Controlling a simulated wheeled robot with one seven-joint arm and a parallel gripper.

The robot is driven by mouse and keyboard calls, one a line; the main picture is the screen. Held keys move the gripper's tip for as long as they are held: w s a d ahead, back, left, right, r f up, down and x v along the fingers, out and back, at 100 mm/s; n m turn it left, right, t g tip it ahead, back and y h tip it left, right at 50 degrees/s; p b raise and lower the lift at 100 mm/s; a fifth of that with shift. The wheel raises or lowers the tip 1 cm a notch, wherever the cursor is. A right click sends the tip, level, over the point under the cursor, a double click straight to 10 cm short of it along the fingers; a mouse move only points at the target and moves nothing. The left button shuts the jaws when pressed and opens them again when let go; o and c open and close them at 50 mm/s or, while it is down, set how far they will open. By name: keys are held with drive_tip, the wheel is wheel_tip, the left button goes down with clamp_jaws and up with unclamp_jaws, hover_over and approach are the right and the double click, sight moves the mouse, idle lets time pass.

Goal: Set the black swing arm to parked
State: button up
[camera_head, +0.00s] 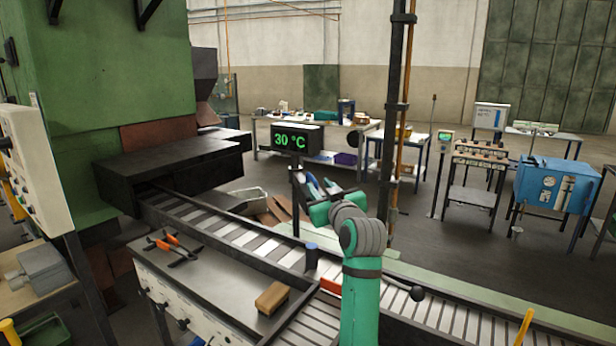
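A dark rod ending in a round black knob (416,293) sticks out to the right of my green arm, over the roller conveyor; it looks like the black swing arm. My arm hides its other end. A red piece (330,285) shows just left of my arm, and I cannot tell whether it belongs to the rod. My gripper (318,186) is raised beyond the conveyor, below the 30 °C display, well apart from the knob. Its fingers are small and partly hidden by my wrist, so its opening is unclear.
The roller conveyor (215,234) runs from the dark furnace mouth (170,165) toward the lower right. A dark blue cylinder (311,256) stands by it. A bench (205,285) in front holds orange-handled tongs (170,247) and a brown block (272,297). A post (396,110) rises behind.

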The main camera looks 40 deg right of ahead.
sight(311, 175)
drive_tip(key=x, duration=0.9)
drive_tip(key=shift+c, duration=0.4)
clamp_jaws()
